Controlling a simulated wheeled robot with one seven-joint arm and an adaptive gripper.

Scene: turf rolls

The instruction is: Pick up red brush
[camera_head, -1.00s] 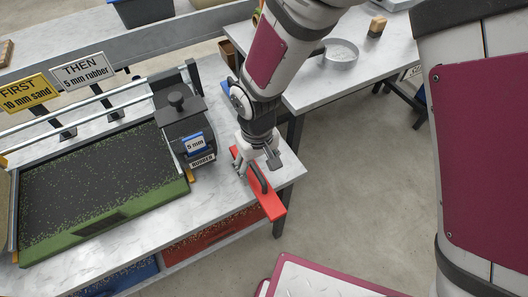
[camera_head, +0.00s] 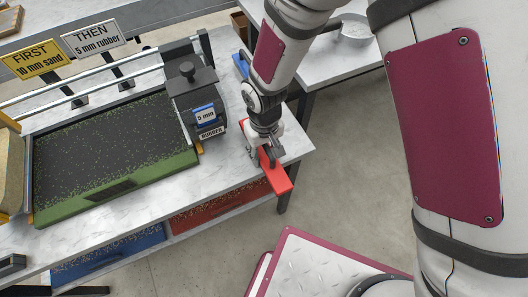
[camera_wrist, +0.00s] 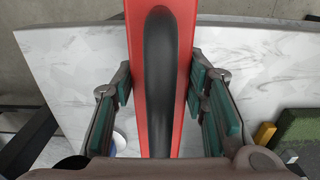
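The red brush (camera_head: 279,181) lies near the right front corner of the marble-topped table, its end sticking out over the edge. It is a long red block with a dark handle along its top. My gripper (camera_head: 266,156) is right above it and hides much of it in the head view. In the wrist view, the brush (camera_wrist: 137,60) runs up the middle with its black handle (camera_wrist: 160,80). My open gripper (camera_wrist: 160,98) has one green-padded finger on each side of the handle, with gaps visible. Whether the fingers touch the red body is unclear.
A dark box labelled 5 mm rubber (camera_head: 197,100) stands left of my gripper, beside a green-edged tray of black granules (camera_head: 110,190). A blue object (camera_head: 241,66) lies behind. Another table with a round metal pan (camera_head: 354,32) stands at the back right.

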